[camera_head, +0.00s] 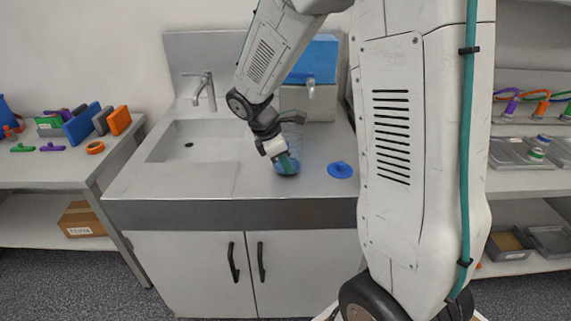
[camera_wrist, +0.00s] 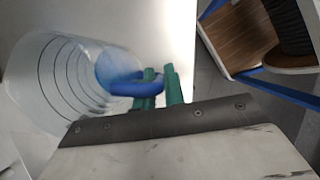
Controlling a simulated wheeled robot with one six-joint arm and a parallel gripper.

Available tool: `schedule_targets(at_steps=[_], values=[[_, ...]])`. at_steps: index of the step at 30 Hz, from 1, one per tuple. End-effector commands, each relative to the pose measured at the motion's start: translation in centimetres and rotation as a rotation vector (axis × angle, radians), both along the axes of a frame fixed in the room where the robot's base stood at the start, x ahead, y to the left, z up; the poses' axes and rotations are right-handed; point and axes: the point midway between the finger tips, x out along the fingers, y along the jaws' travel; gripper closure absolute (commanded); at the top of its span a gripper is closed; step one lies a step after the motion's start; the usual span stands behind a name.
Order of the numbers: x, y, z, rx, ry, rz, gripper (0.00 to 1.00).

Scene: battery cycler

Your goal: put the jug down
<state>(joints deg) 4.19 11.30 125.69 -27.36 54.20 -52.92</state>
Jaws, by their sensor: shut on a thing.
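The jug (camera_wrist: 60,85) is clear with dark ring lines and a blue handle (camera_wrist: 140,86). In the wrist view my gripper (camera_wrist: 161,84) has its green fingers closed around that handle. In the head view the jug (camera_head: 294,135) is partly hidden behind my gripper (camera_head: 286,159), over the steel counter (camera_head: 220,180) right of the sink. It looks roughly upright there and low over the counter. I cannot tell whether its base touches the counter.
A blue round disc (camera_head: 340,170) lies on the counter just right of the jug. A blue tank with a tap (camera_head: 316,62) stands behind. The sink basin (camera_head: 190,145) is at left, with a faucet (camera_head: 205,88). The counter's front is clear.

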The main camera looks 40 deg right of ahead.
Motion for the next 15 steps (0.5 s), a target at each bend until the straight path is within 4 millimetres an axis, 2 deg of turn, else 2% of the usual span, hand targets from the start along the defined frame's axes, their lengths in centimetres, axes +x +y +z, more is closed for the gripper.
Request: schedule_targets(at_steps=[12,13,15], values=[[0.03,0.04,-0.76,0.000,-0.002,-0.001,1.00],[0.02,0.04,-0.71,0.000,-0.002,-0.001,0.81],[0.02,0.03,-0.70,0.000,-0.002,-0.001,0.67]])
